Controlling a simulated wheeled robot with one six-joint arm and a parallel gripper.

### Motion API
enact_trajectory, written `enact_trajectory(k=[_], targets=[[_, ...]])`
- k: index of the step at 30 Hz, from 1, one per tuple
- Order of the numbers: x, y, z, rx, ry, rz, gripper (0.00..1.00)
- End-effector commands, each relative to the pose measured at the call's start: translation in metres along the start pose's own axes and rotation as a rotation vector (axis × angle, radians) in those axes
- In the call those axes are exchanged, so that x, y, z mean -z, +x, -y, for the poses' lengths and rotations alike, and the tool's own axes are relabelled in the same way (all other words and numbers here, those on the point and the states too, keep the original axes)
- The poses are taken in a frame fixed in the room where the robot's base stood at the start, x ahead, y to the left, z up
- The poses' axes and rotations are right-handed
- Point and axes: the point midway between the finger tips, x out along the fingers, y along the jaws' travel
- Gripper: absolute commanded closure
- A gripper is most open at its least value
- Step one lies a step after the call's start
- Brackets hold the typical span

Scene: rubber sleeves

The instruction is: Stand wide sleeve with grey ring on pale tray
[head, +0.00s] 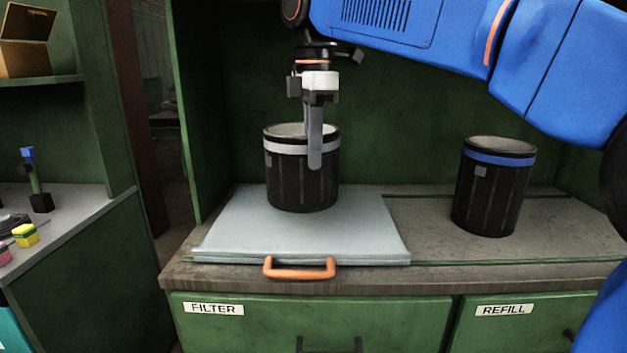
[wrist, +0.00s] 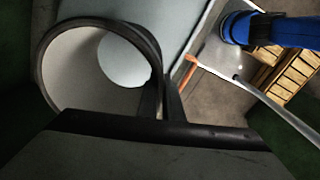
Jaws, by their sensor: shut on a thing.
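The wide black sleeve with the grey ring (head: 290,180) stands upright over the middle-back of the pale tray (head: 300,237). Its base looks to be on or very close to the tray; I cannot tell for sure whether it touches. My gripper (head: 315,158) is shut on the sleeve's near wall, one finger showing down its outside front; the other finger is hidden. In the wrist view the sleeve's open mouth (wrist: 52,45) shows its pale inside, with a light disc at the far end.
A sleeve with a blue ring (head: 490,190) stands on the grey counter at right. The tray has an orange handle (head: 299,268) at its front edge. Green cabinet walls rise behind and at left. A side bench (head: 60,225) holds small items. Bare counter lies between tray and blue-ringed sleeve.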

Motion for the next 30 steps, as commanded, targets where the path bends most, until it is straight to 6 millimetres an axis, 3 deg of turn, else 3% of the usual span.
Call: enact_trajectory(k=[8,16,25,30], targets=[[-0.009,0.000,-0.026,-0.001,0.001,0.000,1.00],[-0.008,0.026,-0.024,0.001,0.000,0.000,1.00],[-0.008,0.040,-0.024,0.000,0.000,0.000,1.00],[-0.008,0.060,-0.023,0.000,0.000,0.000,1.00]])
